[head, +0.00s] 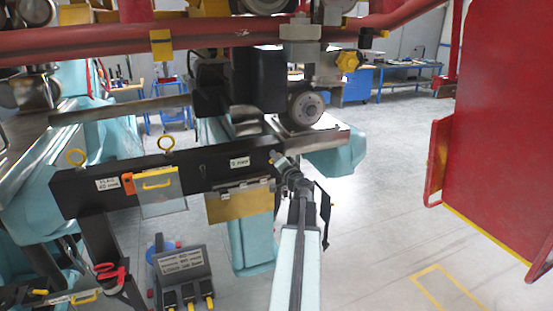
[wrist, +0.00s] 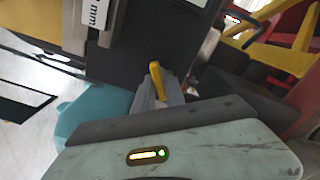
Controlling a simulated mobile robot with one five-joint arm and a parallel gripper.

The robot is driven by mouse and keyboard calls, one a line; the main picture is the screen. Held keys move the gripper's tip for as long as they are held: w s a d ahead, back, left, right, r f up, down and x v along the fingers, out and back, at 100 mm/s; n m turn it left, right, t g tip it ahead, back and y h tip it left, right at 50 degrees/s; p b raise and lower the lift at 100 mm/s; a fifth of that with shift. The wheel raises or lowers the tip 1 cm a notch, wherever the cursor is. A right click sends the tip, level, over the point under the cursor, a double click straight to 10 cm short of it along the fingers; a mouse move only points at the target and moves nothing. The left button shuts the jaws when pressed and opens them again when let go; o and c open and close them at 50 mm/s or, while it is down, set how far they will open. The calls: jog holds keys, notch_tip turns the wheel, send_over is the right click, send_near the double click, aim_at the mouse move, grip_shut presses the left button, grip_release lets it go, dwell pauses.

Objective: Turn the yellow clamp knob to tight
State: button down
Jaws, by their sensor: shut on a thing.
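In the wrist view a narrow yellow piece (wrist: 156,78), which looks like the yellow clamp knob, stands between the grey fingers of my gripper (wrist: 160,92). The fingers are shut on it, and only its upper part shows. Its turn position cannot be read. In the head view my gripper (head: 279,160) is at the right end of the black beam (head: 218,161), beside a small white label (head: 240,162). The held yellow piece is hidden there by my wrist.
A yellow star-shaped knob (head: 347,61) sits higher up under the red rail (head: 215,38). A clear hinged flap (head: 159,194) and a brass plate (head: 240,205) hang from the beam. A red panel (head: 505,120) stands right; the floor between is open.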

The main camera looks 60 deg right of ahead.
jog(key=m, duration=0.6)
jog(key=shift+d+f+m, duration=0.1)
jog(key=shift+m, duration=0.2)
dwell(0.5)
jog(key=c, duration=1.5)
grip_release()
jog(key=shift+w, duration=0.1)
jog(key=v, duration=0.8)
